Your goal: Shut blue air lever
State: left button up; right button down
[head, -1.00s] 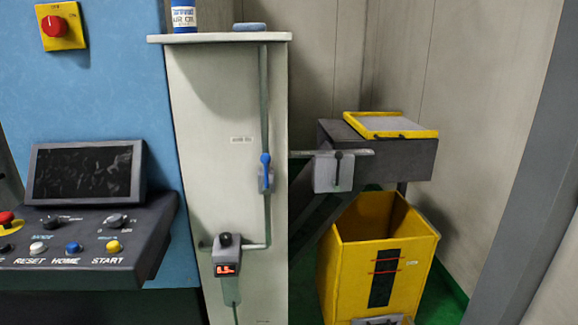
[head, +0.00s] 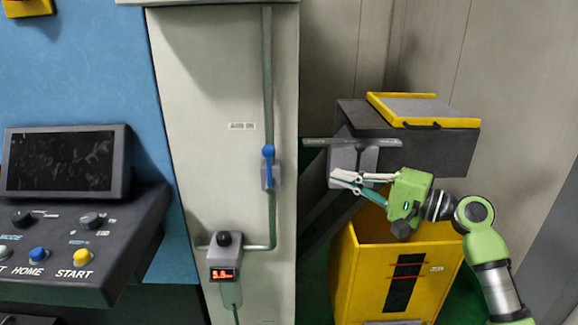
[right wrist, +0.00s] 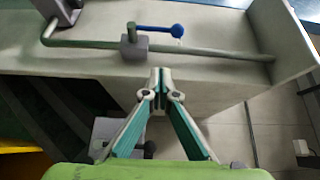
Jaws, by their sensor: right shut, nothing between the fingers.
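The blue air lever (head: 268,167) is on a grey valve body on the vertical pipe of the pale cabinet. It stands upright, in line with the pipe, its round knob at the top. In the right wrist view the blue lever (right wrist: 163,29) lies roughly parallel to the pipe, beyond the fingertips. My right gripper (head: 334,180) is shut and empty, to the right of the lever and apart from it, in front of the grey box. Its fingertips (right wrist: 160,76) meet in the right wrist view. My left gripper is not in view.
A grey box with a dark lever (head: 345,160) is on the right, behind my right gripper. A yellow bin (head: 365,270) stands below it. A pressure unit with red digits (head: 224,262) is lower on the pipe. A control panel (head: 75,245) is at left.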

jog(key=p, duration=0.5)
send_near(269, 167)
jog(key=shift+w+d+x, duration=0.45)
jog(key=shift+w+x, duration=0.2)
jog(key=shift+x, duration=2.55)
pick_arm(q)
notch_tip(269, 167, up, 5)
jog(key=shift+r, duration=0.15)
pick_arm(e)
jog(key=shift+w+f, duration=0.1)
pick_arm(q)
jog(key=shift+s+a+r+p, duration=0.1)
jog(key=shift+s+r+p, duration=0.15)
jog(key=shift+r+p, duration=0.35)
pick_arm(e)
jog(key=shift+a+r+h, duration=0.2)
jog(key=shift+r+h, duration=0.05)
jog(key=shift+h, duration=0.05)
pick_arm(q)
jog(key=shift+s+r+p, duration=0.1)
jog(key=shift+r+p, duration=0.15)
jog(key=shift+p, duration=0.15)
pick_arm(e)
jog(key=shift+a+n, duration=0.1)
jog(key=shift+n, duration=0.2)
